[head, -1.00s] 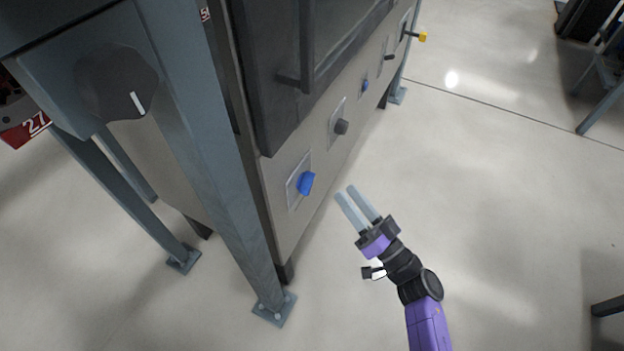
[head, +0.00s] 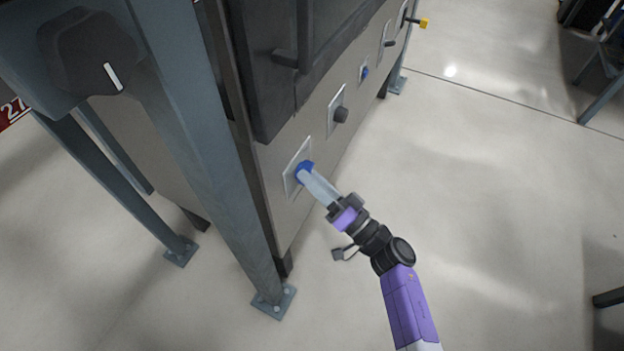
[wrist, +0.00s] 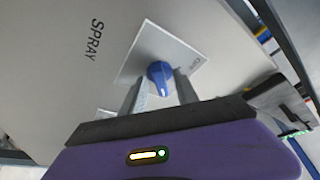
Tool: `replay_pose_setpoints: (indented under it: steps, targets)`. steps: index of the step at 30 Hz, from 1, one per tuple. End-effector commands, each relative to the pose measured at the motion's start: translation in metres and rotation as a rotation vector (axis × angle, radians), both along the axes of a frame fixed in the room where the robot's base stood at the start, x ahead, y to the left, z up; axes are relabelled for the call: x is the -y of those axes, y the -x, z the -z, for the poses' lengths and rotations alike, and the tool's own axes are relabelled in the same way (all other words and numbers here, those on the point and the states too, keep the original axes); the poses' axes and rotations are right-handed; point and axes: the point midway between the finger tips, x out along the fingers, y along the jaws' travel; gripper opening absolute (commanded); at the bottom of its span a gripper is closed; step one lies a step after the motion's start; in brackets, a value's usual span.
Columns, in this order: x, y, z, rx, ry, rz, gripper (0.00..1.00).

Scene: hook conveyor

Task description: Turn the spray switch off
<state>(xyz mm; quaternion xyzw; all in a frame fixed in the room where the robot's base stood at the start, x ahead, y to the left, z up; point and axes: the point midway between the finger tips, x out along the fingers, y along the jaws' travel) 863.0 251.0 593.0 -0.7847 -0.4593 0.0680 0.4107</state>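The spray switch is a blue knob (head: 304,170) on a pale square plate (head: 291,180) low on the grey cabinet front. In the wrist view the blue knob (wrist: 160,73) has a white mark, and the word SPRAY (wrist: 95,38) is printed on the panel beside its plate. My gripper (head: 309,176) reaches the knob from the lower right. In the wrist view its two fingers (wrist: 160,90) are apart, one on each side of the knob's near part. Whether they touch it cannot be told.
Along the same panel are a dark knob (head: 341,115), a small blue button (head: 364,72) and a yellow-tipped lever (head: 423,22). A blue-grey frame leg (head: 200,150) stands left of the switch, with a large black dial (head: 85,50) beside it.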

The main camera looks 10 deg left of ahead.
Motion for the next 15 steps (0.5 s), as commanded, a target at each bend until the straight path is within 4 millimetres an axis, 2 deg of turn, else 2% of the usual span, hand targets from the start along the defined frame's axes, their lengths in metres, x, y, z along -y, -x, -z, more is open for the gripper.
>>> replay_pose_setpoints:
  steps: [9,14,15]
  targets:
    - [-0.0021,-0.0016,-0.0010,0.000,0.000,0.001,0.34]
    - [-0.0020,-0.0014,-0.0010,0.000,0.000,0.001,0.03]
    - [-0.0019,-0.0015,-0.0009,0.000,0.000,0.001,0.00]
